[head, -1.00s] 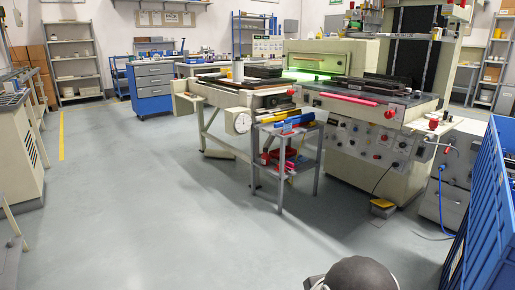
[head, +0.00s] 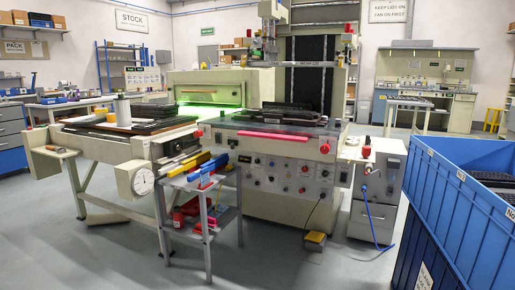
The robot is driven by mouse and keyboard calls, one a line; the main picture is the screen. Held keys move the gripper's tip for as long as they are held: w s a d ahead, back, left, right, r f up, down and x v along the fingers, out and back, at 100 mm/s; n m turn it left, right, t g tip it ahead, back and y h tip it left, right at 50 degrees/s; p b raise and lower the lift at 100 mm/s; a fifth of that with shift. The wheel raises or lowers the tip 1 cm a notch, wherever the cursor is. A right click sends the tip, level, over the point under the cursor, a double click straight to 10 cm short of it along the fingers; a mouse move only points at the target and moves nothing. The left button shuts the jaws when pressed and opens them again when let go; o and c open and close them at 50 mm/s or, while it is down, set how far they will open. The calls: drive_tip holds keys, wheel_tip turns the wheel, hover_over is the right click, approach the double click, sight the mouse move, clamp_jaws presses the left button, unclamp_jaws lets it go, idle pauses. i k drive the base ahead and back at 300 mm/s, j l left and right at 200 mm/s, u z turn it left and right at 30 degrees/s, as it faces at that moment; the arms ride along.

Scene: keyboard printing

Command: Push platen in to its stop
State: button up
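The printing machine (head: 283,165) stands in the middle of the head view, with a green-lit slot (head: 205,108) in its cream housing. A flat bed with dark slabs (head: 150,126) and a white spool (head: 122,109) extends at its left. Another bed with dark trays (head: 290,116) lies on its right part, behind a pink-red front bar (head: 275,136). I cannot tell for sure which of these is the platen, or how far in it sits. My gripper is not in view.
A small grey cart (head: 205,198) with yellow, blue and red items stands before the machine. Blue crates (head: 447,185) fill the right edge. A grey cabinet (head: 375,205) with a blue hose and a yellow floor pedal (head: 315,241) stand nearby. Floor in front is clear.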

sight(288, 132)
drive_tip(key=i+j+z, duration=0.4)
drive_tip(key=i+j, duration=0.3)
drive_tip(key=i, duration=0.2)
drive_tip(key=i+j+z, duration=0.4)
drive_tip(key=i+j, duration=0.4)
drive_tip(key=j, duration=0.2)
